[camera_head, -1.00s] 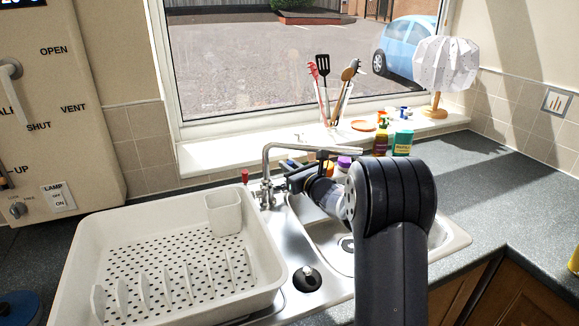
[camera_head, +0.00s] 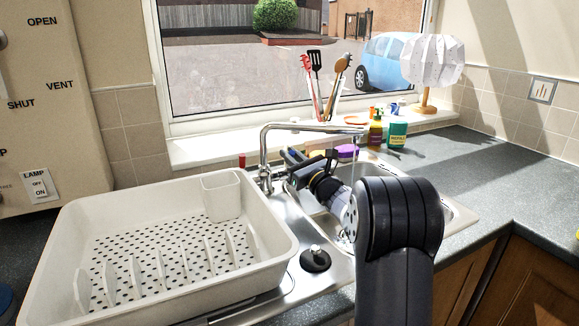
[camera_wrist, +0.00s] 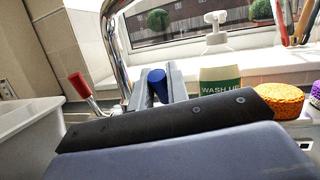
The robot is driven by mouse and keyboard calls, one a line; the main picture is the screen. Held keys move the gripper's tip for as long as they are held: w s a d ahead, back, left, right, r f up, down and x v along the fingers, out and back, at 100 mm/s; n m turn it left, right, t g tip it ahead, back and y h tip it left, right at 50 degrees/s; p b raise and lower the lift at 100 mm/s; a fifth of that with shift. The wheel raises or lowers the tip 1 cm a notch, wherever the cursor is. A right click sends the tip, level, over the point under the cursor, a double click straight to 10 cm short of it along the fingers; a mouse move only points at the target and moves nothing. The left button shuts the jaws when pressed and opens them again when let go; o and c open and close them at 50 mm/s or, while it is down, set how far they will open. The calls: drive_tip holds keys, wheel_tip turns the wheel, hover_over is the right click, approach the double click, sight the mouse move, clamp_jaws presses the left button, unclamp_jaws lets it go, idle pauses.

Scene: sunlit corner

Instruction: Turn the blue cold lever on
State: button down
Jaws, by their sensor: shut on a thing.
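The blue cold lever (camera_wrist: 157,82) shows its round blue end between my gripper's two fingers in the wrist view. My gripper (camera_wrist: 161,88) is shut on it. In the head view my gripper (camera_head: 293,163) is at the right of the tap's base, and it mostly hides the blue lever. The chrome tap (camera_head: 264,150) stands behind the sink, its spout reaching right. A thin pale streak (camera_head: 354,168) hangs below the spout end and looks like running water. The red lever (camera_wrist: 79,82) stands apart to the left, tilted; it also shows in the head view (camera_head: 242,161).
A white dish rack (camera_head: 75,235) fills the left of the counter. A black plug (camera_head: 315,259) lies in front of the tap. Bottles (camera_head: 397,133), a utensil pot (camera_head: 327,108) and a lamp (camera_head: 432,65) stand behind. The right counter is clear.

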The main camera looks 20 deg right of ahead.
drive_tip(key=b, duration=0.2)
drive_tip(key=shift+s+f+t+b, duration=0.3)
drive_tip(key=shift+f, duration=0.05)
drive_tip(key=shift+r, duration=0.15)
drive_tip(key=c, duration=1.4)
unclamp_jaws()
drive_tip(key=shift+r+p, duration=0.2)
drive_tip(key=shift+p, duration=0.15)
drive_tip(key=shift+w+r+p, duration=0.15)
drive_tip(key=shift+r+p, duration=0.05)
drive_tip(key=shift+p, duration=0.8)
drive_tip(key=g+p, duration=0.1)
drive_tip(key=p, duration=0.2)
drive_tip(key=w+p, duration=0.1)
drive_tip(key=p, duration=0.3)
drive_tip(key=shift+w+a+r+g+h, duration=0.1)
drive_tip(key=shift+a+r+g+h, duration=0.05)
drive_tip(key=shift+r+g+h, duration=0.2)
